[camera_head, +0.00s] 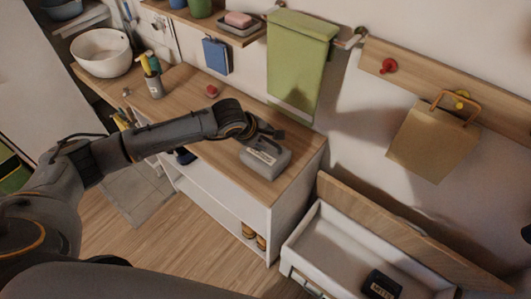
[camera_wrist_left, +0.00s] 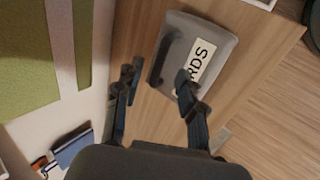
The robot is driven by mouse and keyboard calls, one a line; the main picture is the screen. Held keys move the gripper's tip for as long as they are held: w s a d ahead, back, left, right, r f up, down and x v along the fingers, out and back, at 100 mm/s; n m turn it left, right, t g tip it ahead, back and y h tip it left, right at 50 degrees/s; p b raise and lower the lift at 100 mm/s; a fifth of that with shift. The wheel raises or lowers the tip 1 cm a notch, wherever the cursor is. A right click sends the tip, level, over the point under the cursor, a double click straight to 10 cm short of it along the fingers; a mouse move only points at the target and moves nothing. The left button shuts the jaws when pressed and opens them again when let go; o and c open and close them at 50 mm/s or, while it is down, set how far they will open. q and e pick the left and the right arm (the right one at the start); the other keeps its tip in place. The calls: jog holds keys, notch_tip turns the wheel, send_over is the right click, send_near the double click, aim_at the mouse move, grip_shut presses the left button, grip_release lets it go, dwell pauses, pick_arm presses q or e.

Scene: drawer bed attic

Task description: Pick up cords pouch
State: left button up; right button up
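The cords pouch (camera_head: 266,158) is a grey pouch with a white label, lying on the wooden top of the white cabinet. It also shows in the left wrist view (camera_wrist_left: 212,43), where "RDS" can be read on its label. My left gripper (camera_head: 268,140) is above the pouch in the head view. In the left wrist view my left gripper (camera_wrist_left: 158,80) is open, its two fingers apart. One finger overlaps the pouch's label edge and the other is beside the pouch; I cannot tell whether they touch it. No right gripper can be made out in these frames.
A green towel (camera_head: 297,65) hangs behind the cabinet top (camera_head: 190,88). A cup with utensils (camera_head: 154,86) and a small red object (camera_head: 212,91) stand to the left. An open white drawer (camera_head: 340,250) with a dark labelled pouch (camera_head: 381,284) is at lower right.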

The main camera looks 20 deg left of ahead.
aim_at(270, 141)
pick_arm(q)
jog(key=shift+p+x, duration=0.4)
jog(key=shift+x, duration=1.3)
jog(key=shift+a, duration=0.15)
grip_shut()
